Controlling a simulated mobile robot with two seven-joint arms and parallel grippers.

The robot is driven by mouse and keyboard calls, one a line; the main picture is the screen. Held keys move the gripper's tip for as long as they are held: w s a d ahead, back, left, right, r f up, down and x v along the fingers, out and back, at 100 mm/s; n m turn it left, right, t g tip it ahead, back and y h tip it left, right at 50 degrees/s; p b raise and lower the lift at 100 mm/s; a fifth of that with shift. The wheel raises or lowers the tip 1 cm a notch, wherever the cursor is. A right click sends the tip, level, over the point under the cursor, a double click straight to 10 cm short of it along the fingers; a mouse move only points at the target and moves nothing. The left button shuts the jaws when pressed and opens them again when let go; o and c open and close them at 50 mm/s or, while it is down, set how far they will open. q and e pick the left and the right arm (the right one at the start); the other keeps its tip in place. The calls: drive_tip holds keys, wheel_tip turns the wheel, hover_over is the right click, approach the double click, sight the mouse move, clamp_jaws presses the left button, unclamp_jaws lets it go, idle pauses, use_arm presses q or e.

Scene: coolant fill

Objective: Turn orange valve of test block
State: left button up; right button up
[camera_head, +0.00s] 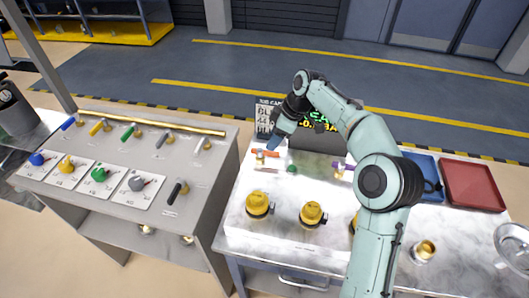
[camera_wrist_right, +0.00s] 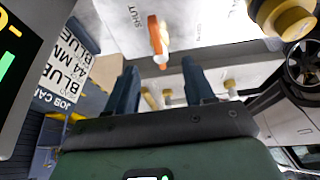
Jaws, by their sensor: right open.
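The orange valve (camera_head: 265,153) stands at the far left of the white test block (camera_head: 285,222) in the head view. In the right wrist view its orange handle (camera_wrist_right: 156,36) lies ahead of the fingertips, roughly centred between them, beside the printed word SHUT. My right gripper (camera_head: 277,143) is just above and beside the valve in the head view, partly hidden by its own wrist. The right wrist view shows the right gripper (camera_wrist_right: 158,66) with its two blue fingers apart and nothing held. Contact with the handle cannot be made out. My left gripper is not in view.
A dark display and a job card (camera_head: 264,116) stand close behind the valve. A green knob (camera_head: 291,169), a purple handle (camera_head: 338,168) and yellow caps (camera_head: 312,214) are nearby. Blue and red trays (camera_head: 474,184) lie right. A bench (camera_head: 130,205) with coloured valves stands left.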

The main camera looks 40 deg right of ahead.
sight(265, 151)
drive_tip(key=x, duration=0.8)
drive_tip(key=shift+w+f, duration=0.15)
drive_tip(key=shift+f, duration=0.2)
clamp_jaws()
drive_tip(key=shift+b, duration=0.3)
